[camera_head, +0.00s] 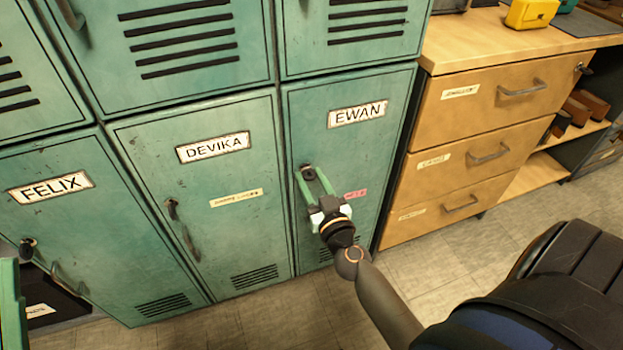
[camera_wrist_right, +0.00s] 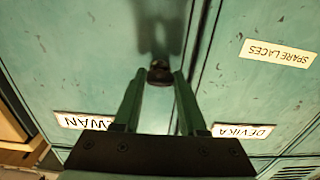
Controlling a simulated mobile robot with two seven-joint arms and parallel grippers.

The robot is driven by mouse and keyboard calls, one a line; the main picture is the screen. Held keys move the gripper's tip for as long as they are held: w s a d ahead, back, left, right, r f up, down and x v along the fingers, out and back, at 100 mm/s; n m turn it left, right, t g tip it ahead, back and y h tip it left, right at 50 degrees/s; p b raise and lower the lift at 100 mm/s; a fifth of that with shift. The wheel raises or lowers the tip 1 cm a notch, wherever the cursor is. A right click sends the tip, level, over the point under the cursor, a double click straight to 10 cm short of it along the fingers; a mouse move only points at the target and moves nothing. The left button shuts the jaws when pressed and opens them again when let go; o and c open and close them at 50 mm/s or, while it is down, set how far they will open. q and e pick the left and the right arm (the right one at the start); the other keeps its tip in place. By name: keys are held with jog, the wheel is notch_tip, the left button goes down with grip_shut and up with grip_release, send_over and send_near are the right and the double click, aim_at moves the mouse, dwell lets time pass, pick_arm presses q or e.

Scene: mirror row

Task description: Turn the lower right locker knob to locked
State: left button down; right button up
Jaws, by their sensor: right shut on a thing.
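The lower right locker (camera_head: 270,120) is not the label's own name; its green door marked EWAN (camera_head: 362,150) is closed in the head view. Its small dark knob (camera_head: 308,174) is near the door's left edge. My right gripper (camera_head: 311,173) has its two green fingers at the knob, one on each side, shut on it. In the right wrist view the dark knob (camera_wrist_right: 160,72) shows between the fingertips (camera_wrist_right: 160,78). The fingers partly cover the knob, so I cannot tell how far it is turned.
The DEVIKA locker (camera_head: 200,200) and FELIX locker (camera_head: 60,215) are to the left, with handles standing out. A wooden drawer cabinet (camera_head: 430,150) stands close on the right. The tiled floor (camera_head: 450,255) in front of it is clear.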

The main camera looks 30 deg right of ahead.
grip_shut()
